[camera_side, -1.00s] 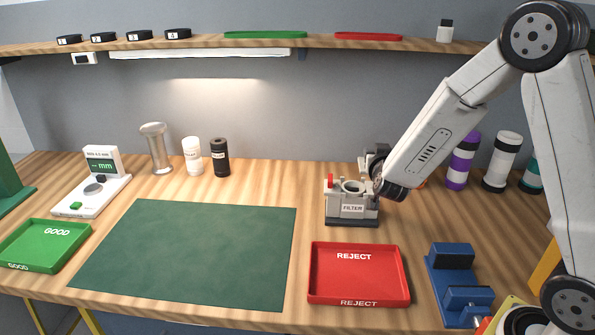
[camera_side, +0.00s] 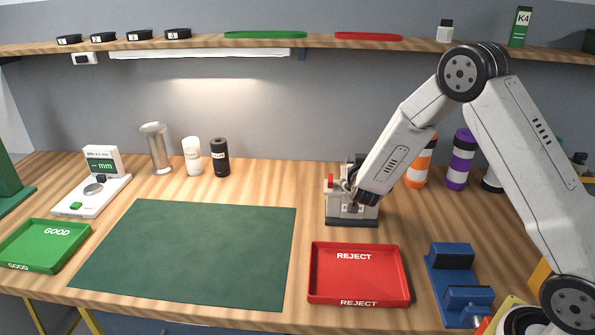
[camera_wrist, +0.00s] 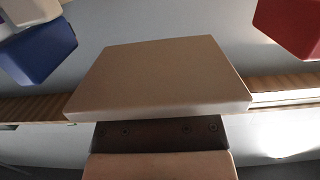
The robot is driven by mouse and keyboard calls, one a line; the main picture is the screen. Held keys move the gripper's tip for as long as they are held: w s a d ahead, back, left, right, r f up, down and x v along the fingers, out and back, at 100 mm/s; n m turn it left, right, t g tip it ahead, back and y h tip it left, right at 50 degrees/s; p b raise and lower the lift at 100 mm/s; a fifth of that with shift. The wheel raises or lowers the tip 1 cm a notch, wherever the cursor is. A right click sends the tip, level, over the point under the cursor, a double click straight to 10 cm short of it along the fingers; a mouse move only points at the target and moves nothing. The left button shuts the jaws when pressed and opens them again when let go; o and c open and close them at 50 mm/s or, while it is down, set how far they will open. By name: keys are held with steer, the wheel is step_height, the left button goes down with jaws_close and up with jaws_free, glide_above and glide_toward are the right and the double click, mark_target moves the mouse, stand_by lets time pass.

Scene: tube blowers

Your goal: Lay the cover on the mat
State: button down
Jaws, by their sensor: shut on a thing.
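The green mat (camera_side: 190,255) lies flat and bare in the middle of the bench. The grey filter unit (camera_side: 368,214), with a red tab at its left, stands to the right behind the mat. My gripper (camera_side: 350,186) is down at the top of this unit, shut on the cover. My wrist hides most of the jaws, the cover and the unit's top in the side view. I cannot tell whether the cover touches the unit. The wrist view is dim and close, filled by a beige plate (camera_wrist: 160,75) and a dark strip with small screws (camera_wrist: 158,132).
A red REJECT tray (camera_side: 357,290) lies right of the mat and a green GOOD tray (camera_side: 45,245) left of it. A blue fixture (camera_side: 452,258) stands at the right. Banded cylinders (camera_side: 461,160) stand behind my arm. A shelf (camera_side: 270,43) runs above the bench.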

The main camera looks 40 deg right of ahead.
steer(key=shift+w+d+f, duration=0.15)
steer(key=shift+w+f, duration=0.4)
steer(key=shift+f, duration=1.4)
steer(key=shift+f, duration=0.15)
steer(key=shift+c, duration=0.4)
jaws_free()
steer(key=shift+s, duration=0.1)
steer(key=f+v, duration=0.1)
steer(key=v, duration=0.6)
steer(key=shift+s+a+r, duration=0.15)
steer(key=shift+a+r, duration=0.25)
